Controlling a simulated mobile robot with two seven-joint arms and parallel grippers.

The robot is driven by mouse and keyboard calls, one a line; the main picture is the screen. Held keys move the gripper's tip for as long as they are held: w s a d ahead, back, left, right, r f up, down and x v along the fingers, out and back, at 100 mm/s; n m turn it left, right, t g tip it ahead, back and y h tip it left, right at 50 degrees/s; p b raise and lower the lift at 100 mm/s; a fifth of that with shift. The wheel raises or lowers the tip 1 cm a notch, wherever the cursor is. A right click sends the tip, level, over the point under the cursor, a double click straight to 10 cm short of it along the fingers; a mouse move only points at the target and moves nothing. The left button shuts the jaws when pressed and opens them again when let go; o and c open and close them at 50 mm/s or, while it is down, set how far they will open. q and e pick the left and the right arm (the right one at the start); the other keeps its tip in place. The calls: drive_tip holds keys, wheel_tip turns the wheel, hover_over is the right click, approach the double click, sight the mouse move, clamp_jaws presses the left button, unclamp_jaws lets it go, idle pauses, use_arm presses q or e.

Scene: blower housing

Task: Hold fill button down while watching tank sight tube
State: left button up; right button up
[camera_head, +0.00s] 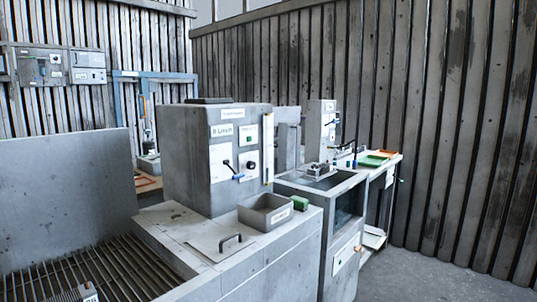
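A grey box cabinet (185,160) stands on a grey bench in the middle of the view. Its front carries a small plate with a green mark (249,140), which may be a button; its lettering is too small to read. A pale upright strip (268,148) runs along the front's right edge and looks like a sight tube; no liquid level can be made out. Lower on the front are dark round knobs (252,165) and a blue-tipped lever (238,177). I cannot tell which control is the fill button. Neither of my grippers is in view.
A black handle (230,242) stands up from the bench top. A slatted grate (95,275) lies at left. Clear floor (440,275) is at right.

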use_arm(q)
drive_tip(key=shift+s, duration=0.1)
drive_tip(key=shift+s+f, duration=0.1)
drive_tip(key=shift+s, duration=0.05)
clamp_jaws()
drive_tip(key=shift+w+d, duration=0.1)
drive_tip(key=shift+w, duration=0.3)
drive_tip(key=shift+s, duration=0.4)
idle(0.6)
